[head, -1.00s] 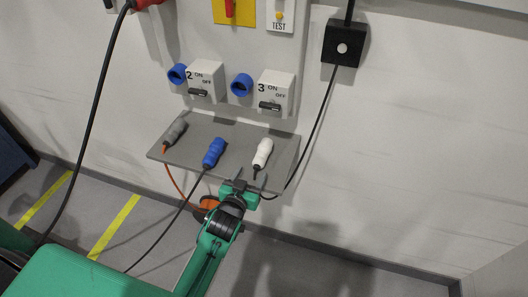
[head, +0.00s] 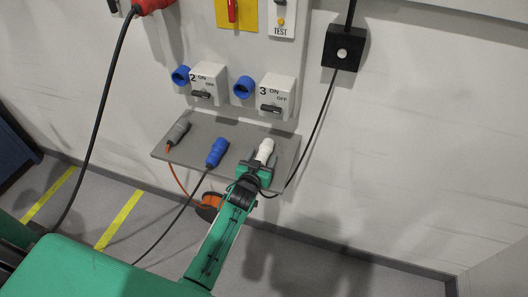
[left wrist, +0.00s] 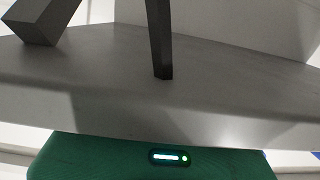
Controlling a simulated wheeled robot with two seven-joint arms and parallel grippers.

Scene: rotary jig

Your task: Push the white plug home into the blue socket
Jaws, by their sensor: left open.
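The white plug (head: 265,149) lies on the grey shelf (head: 291,147), at its right end. My left gripper (head: 259,164) is open at the plug's near end, and its fingers partly hide that end. I cannot tell whether they touch it. Two blue sockets show on the wall above the shelf: one (head: 181,75) by the switch box marked 2, the other (head: 243,87) by the box marked 3. Both look empty. In the left wrist view the dark fingers (left wrist: 110,45) stand apart over a grey surface; no plug shows there. My right gripper is out of view.
A blue plug (head: 217,152) and a grey plug (head: 178,132) lie on the same shelf, with cables hanging below. Switch boxes (head: 277,95) jut from the wall. A black box (head: 344,47) with a hanging cable is to the right. The wall further right is bare.

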